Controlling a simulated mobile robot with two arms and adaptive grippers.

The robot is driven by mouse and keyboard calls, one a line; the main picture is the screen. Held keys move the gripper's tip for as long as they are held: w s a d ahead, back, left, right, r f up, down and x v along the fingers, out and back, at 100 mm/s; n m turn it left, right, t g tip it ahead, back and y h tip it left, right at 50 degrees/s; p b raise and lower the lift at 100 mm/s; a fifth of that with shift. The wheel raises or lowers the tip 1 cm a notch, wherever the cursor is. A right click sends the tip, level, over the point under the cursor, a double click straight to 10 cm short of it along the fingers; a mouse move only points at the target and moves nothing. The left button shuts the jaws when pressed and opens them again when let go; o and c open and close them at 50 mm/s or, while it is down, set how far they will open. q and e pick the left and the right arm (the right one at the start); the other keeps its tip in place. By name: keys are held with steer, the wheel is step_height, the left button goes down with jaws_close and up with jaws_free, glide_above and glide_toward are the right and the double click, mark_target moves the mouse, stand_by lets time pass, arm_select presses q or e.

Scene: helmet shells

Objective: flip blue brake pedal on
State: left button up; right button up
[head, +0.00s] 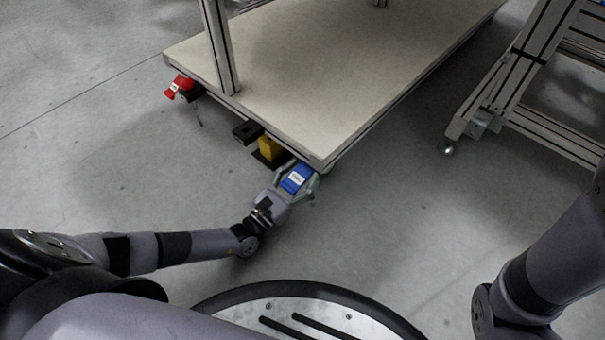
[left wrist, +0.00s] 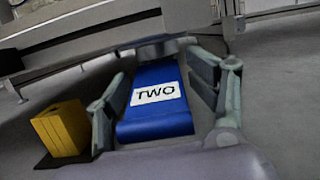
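The blue brake pedal (head: 296,179) sits low at the near corner of the cart, with a white label on it. In the left wrist view the pedal (left wrist: 158,118) shows its label reading "TWO". My left gripper (head: 299,178) is at the pedal, its fingers spread on either side of it. In the left wrist view the fingers of the left gripper (left wrist: 160,95) stand apart, with the pedal between them; whether they touch it I cannot tell. My right arm shows at the right edge, but its gripper is out of view.
The cart's beige deck (head: 330,60) lies above and behind the pedal. A yellow block (head: 268,148) is just left of the pedal, and a red pedal (head: 178,87) is at the far left corner. A metal frame (head: 520,90) stands at right. The grey floor between is clear.

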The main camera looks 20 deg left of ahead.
arm_select(q)
steer(key=r+v, duration=0.1)
steer(key=v, duration=0.3)
steer(key=r+v, duration=0.1)
steer(key=v, duration=0.3)
steer(key=r+v, duration=0.1)
steer(key=v, duration=0.4)
steer(key=shift+s+a, duration=0.15)
steer(key=shift+s, duration=0.15)
